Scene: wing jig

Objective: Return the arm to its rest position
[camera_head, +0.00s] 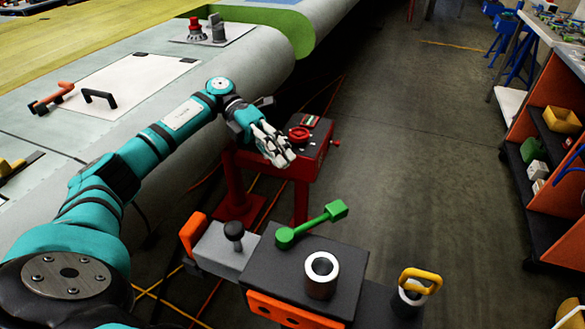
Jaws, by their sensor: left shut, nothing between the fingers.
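My left arm (120,175) is teal and black and reaches from the lower left over the edge of the wing. My left gripper (284,158) is shut and empty. It appears in front of a red stand (245,190) with a dark top panel and a red round knob (299,134). I cannot tell whether the gripper touches the stand. My right gripper is not in view.
The grey wing (150,45) fills the upper left, with a white panel (125,85) and handles on it. A dark block with a green lever (312,225) and a metal ring (321,270) stands at the bottom. An orange shelf (550,200) is at right. The floor (430,150) between is clear.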

